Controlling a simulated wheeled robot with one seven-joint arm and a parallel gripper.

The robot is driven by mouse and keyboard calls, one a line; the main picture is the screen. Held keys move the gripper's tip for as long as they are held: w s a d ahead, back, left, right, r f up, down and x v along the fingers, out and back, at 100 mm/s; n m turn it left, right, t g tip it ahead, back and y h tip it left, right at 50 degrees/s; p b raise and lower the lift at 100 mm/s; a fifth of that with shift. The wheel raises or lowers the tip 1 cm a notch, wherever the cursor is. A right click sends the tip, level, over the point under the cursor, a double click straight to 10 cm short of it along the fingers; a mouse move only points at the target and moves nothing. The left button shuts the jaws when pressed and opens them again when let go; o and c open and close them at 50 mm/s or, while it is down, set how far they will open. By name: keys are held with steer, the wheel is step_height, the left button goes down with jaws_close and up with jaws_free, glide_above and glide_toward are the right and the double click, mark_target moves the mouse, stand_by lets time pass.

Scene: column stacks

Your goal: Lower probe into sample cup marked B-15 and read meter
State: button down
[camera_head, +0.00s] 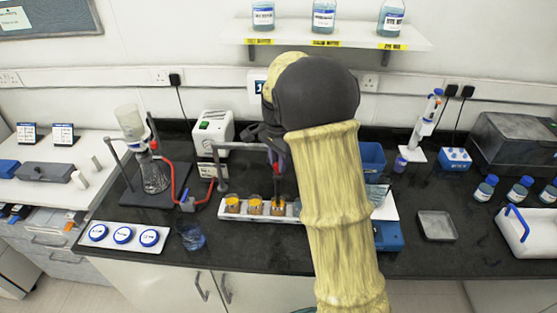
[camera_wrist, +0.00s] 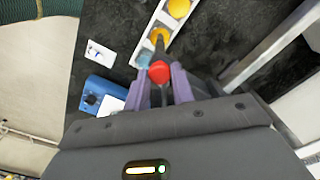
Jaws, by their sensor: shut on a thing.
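A white rack (camera_head: 240,219) on the dark bench holds a row of cups with orange contents: a left cup (camera_head: 232,204), a middle cup (camera_head: 255,206) and a right cup (camera_head: 278,208). My gripper (camera_head: 278,160) is shut on the dark probe (camera_head: 278,185), held upright with its lower end at the right cup. I cannot tell how deep the tip sits. In the wrist view the probe's red top (camera_wrist: 159,72) is between the purple fingers (camera_wrist: 165,82), and an orange cup (camera_wrist: 159,36) lies just beyond. The B-15 mark cannot be read. No meter reading is legible.
A blue device (camera_head: 388,236) stands right of my forearm, partly hidden. A clamp stand with a flask (camera_head: 154,177) and red tubing is left of the rack. A glass beaker (camera_head: 191,237) stands in front. A grey tray (camera_head: 437,226) lies to the right.

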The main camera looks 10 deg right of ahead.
steer(key=shift+d+r+p, duration=0.15)
steer(key=shift+r+p, duration=0.25)
steer(key=shift+r, duration=0.15)
steer(key=r+p, duration=0.2)
steer(key=r, duration=0.1)
steer(key=r+p, duration=0.1)
steer(key=shift+a+r+p, duration=0.25)
steer(key=shift+p, duration=0.05)
steer(key=shift+r, duration=0.35)
steer(key=shift+d, duration=0.1)
